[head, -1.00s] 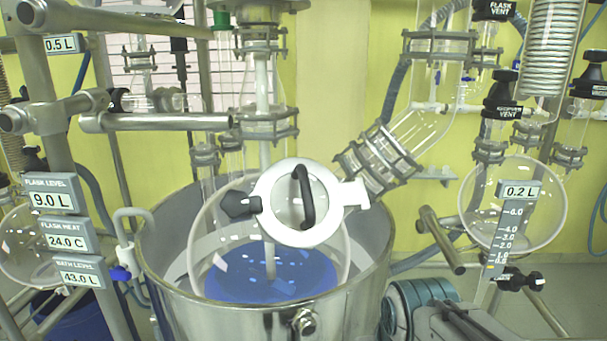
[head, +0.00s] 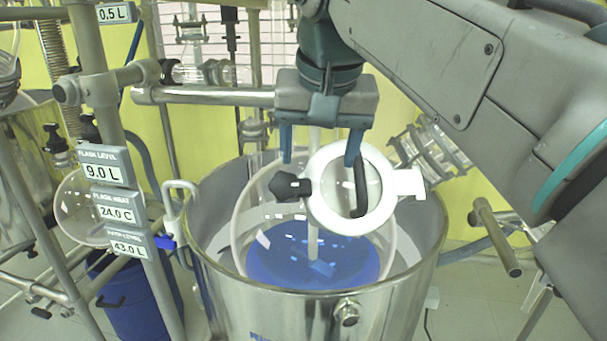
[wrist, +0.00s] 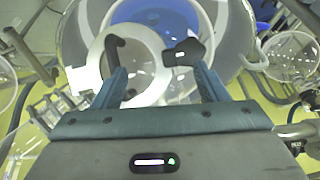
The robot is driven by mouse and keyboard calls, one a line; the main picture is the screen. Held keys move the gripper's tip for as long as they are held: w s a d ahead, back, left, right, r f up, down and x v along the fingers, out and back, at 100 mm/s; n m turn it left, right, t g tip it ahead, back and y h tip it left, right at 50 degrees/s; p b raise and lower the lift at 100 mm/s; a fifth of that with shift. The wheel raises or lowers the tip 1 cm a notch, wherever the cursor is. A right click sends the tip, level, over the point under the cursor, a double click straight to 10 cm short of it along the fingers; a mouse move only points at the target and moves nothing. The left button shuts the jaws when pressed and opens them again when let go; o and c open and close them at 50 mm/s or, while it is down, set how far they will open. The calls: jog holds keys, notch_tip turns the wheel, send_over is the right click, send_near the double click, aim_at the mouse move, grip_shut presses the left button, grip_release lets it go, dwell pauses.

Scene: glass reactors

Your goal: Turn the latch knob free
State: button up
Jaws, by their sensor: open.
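The latch knob (head: 289,186) is a black lobed knob on the left side of a white ring-shaped lid (head: 322,218) with a black curved handle (head: 360,188). My gripper (head: 319,160) is open and empty, pointing down, its two blue fingers in front of or above the lid in the head view. The left finger is just above the knob; I cannot tell whether it touches. In the wrist view the knob (wrist: 183,53) lies just beyond the tip of the right finger, and my gripper (wrist: 160,78) has nothing between its fingers.
The lid belongs to a glass flask with blue liquid (head: 310,262) inside a steel bath (head: 300,305). A horizontal metal bar (head: 205,96) runs behind my gripper. A post with display labels (head: 112,165) stands at left, and a glass elbow pipe (head: 432,145) at right.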

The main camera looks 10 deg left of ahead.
send_near(285, 185)
jog(key=shift+y, duration=0.4)
jog(key=x, duration=0.6)
jog(key=b+x, duration=0.1)
jog(key=x, duration=0.2)
jog(key=shift+d+f, duration=0.1)
jog(key=shift+d, duration=0.2)
jog(key=c, duration=1)
